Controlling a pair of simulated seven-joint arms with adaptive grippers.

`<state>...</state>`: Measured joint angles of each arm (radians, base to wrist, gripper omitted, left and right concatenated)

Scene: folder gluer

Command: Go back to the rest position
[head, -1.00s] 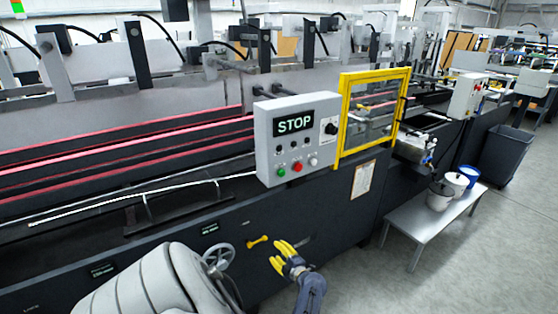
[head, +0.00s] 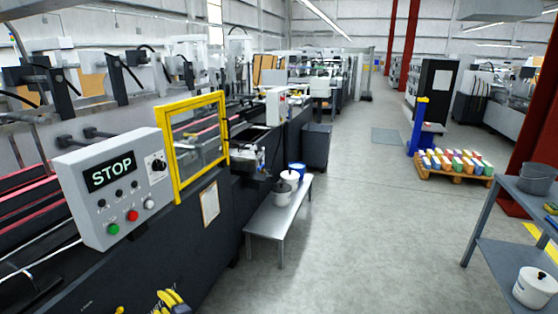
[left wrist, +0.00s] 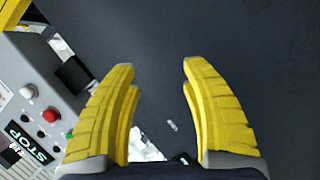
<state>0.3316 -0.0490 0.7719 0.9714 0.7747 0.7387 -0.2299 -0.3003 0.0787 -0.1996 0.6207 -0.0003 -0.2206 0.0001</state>
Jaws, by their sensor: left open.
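My left gripper (head: 172,302) shows only as yellow fingertips at the bottom edge of the head view, in front of the machine's dark side. In the left wrist view its two yellow fingers (left wrist: 160,110) stand wide apart with nothing between them. The folder gluer's control box (head: 115,185), with a STOP display and green, red and white buttons, is above and left of the gripper in the head view. The same control box (left wrist: 38,105) is at the left of the left wrist view, apart from the fingers. My right gripper is in neither view.
A yellow-framed guard (head: 175,150) stands beside the control box. A low grey bench (head: 282,215) with pots and a dark bin (head: 316,146) stand along the machine. A grey shelf (head: 482,230) is at the right, a pallet of colourful goods (head: 455,164) behind. The aisle floor between is clear.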

